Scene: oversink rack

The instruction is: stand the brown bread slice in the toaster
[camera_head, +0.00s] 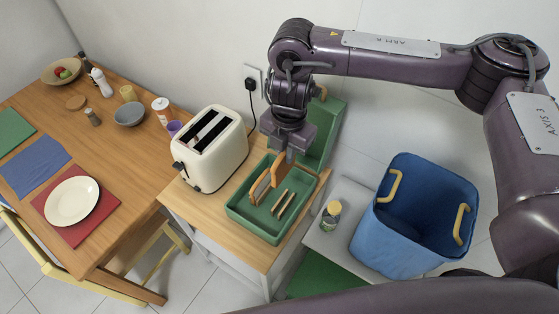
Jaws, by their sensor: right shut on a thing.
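The cream toaster (209,155) stands on the small wooden table, its two dark slots on top and both looking empty. My right gripper (285,160) points down over the green tray (244,222), just right of the toaster. It is shut on a brown bread slice (266,184), which is on edge at the tray's left part; whether it touches the tray floor I cannot tell. Thin light-brown pieces (283,203) show in the tray beside it, too small to name surely. My left gripper is not in view.
A green container (329,133) is behind my right gripper. A blue bin (400,240) and a small bottle (331,212) are at the right. The dining table (120,150) at the left holds a white plate (71,201), bowls and shakers. A cord runs from the wall socket (252,82) behind the toaster.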

